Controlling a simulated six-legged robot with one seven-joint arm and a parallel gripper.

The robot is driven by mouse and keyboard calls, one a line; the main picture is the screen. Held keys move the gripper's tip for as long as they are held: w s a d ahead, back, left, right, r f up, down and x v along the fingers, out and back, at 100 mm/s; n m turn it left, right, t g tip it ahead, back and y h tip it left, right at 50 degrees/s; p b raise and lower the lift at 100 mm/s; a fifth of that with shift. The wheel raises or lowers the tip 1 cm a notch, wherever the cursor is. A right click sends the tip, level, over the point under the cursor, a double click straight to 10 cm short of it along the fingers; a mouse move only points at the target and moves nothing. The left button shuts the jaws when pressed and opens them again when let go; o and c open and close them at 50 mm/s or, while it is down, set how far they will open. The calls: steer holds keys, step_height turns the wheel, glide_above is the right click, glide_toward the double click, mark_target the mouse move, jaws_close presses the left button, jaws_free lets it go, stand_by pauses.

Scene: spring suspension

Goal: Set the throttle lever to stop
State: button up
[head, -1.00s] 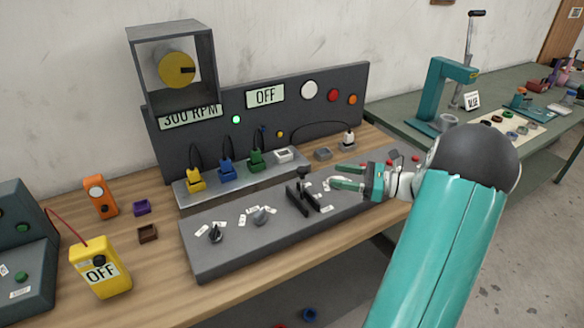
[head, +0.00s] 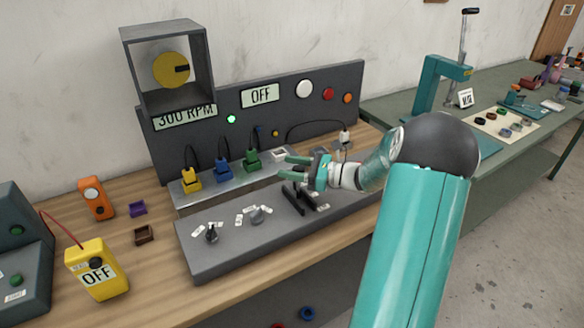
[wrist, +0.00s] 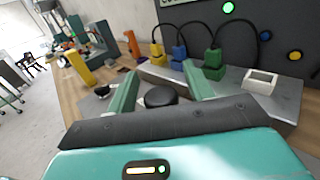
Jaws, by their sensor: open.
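The throttle lever's black slotted base (head: 300,200) stands on the grey sloping control panel (head: 215,252) in the head view. Small white labels lie beside it, too small to read. My gripper (head: 286,167) is over the lever's area, its green fingers open and pointing left. In the wrist view a round black knob (wrist: 160,96), apparently the lever's top, sits between the spread fingers of my gripper (wrist: 161,75). I cannot tell whether a finger touches it. In the head view my gripper hides the lever's upper part.
Yellow (head: 191,180), blue (head: 221,170) and green (head: 252,161) plugs with cables stand behind the panel. A display reads OFF (head: 261,95); another reads 300 RPM (head: 185,116). Two dark knobs are left of the lever. A yellow box (head: 97,270) stands at left.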

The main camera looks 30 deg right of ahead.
jaws_close()
steer(key=shift+s, duration=0.1)
steer(key=shift+s+a+f+n+t+y, duration=0.15)
steer(key=shift+s+n+y, duration=0.15)
steer(key=shift+s, duration=0.7)
steer(key=shift+s+d+f+n+t+y, duration=0.1)
steer(key=shift+s+n+t+y, duration=0.2)
steer(key=shift+s, duration=0.65)
steer(key=shift+s+a+f+n+t+y, duration=0.15)
steer(key=shift+s+n, duration=0.25)
steer(key=shift+s, duration=0.7)
